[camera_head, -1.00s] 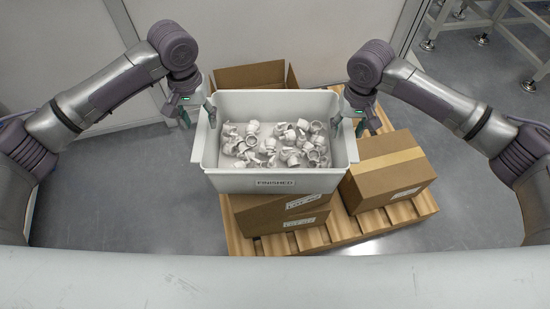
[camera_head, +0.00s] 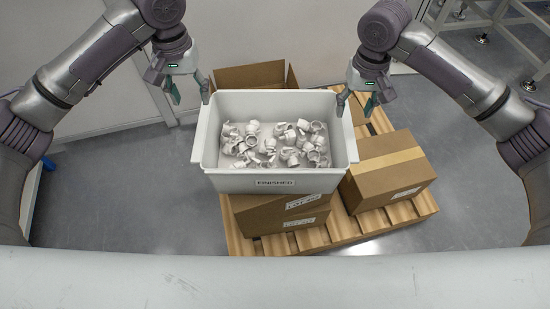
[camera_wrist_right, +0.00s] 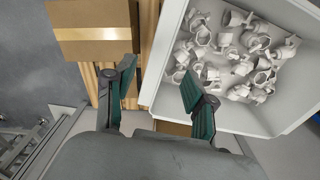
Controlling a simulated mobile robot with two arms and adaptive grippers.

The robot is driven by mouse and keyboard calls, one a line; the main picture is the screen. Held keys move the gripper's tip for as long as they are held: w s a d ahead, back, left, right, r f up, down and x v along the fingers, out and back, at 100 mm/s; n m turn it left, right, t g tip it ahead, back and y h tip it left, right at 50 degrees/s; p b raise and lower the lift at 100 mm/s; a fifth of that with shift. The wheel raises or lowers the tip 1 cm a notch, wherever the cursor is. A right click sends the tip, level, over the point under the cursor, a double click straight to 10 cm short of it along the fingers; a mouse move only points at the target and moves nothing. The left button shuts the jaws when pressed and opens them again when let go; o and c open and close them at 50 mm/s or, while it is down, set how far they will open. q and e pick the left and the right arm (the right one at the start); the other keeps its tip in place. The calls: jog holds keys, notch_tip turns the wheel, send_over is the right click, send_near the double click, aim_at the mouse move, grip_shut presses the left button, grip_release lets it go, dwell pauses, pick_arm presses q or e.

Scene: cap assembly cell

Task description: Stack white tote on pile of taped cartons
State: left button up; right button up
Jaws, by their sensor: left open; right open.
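The white tote (camera_head: 275,182), labelled FINISHED and filled with white cap-like parts (camera_head: 275,143), sits upright on top of the taped cartons (camera_head: 265,213) on the pallet. My left gripper (camera_head: 189,90) is open and empty by the tote's upper left corner. My right gripper (camera_head: 357,100) is open and empty by the upper right corner. In the right wrist view my open fingers (camera_wrist_right: 159,80) show on either side of the tote's wall (camera_wrist_right: 166,50). The head view does not show how high the fingers are above the rim.
A taped carton (camera_head: 390,180) stands right of the tote on the wooden pallet (camera_head: 318,238). Another carton (camera_head: 250,76) shows behind the tote. A wall panel (camera_head: 270,30) stands at the back, and a metal frame (camera_head: 500,35) at the back right.

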notch_tip(320, 180, up, 4)
jog(key=shift+f, duration=0.1)
dwell(0.6)
